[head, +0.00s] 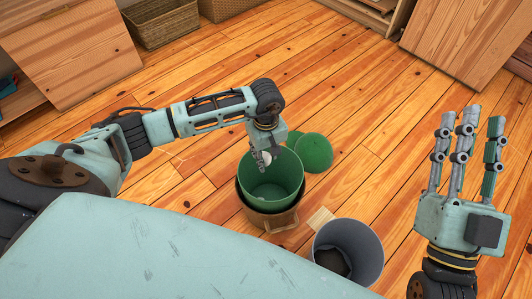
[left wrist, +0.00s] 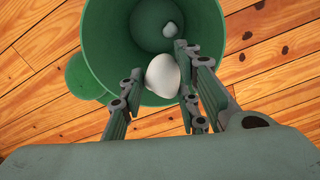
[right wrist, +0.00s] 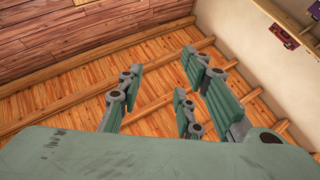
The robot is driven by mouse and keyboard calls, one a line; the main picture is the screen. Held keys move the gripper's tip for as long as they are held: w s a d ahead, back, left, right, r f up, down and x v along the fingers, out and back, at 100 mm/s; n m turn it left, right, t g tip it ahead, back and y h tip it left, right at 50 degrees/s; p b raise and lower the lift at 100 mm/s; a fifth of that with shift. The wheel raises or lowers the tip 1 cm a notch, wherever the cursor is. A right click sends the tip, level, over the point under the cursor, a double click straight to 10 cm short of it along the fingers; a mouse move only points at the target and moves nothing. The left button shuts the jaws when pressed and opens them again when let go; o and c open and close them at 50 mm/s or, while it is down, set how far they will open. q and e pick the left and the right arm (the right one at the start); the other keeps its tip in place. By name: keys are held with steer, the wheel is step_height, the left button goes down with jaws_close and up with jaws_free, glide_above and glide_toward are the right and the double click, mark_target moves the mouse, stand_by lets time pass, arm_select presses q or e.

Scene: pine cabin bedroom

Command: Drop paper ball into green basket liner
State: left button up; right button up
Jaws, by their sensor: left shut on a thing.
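The green basket liner (head: 272,186) sits inside a brown basket (head: 268,219) on the floor, in the middle of the head view. My left gripper (head: 262,158) is over the liner's opening, fingers pointing down. It is shut on a white paper ball (left wrist: 161,74), held between its fingers above the liner (left wrist: 97,45). A second whitish ball (left wrist: 170,31) shows lower, inside the liner. In the head view the held ball is mostly hidden by the fingers. My right gripper (head: 467,150) is raised at the right, fingers apart and empty; it also shows in the right wrist view (right wrist: 165,95).
A round green lid (head: 314,152) lies behind the liner, with another green piece beside it. A grey bin (head: 372,245) with something dark inside stands to the right. A wicker basket (head: 163,22) stands at the back. Plank floor between is clear.

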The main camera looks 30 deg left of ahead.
mark_target(266, 153)
arm_select(q)
steer(key=shift+f, duration=0.15)
arm_select(e)
steer(key=shift+s+r+t, duration=0.3)
steer(key=shift+r, duration=0.15)
arm_select(q)
steer(key=o, duration=0.9)
step_height(266, 153, up, 12)
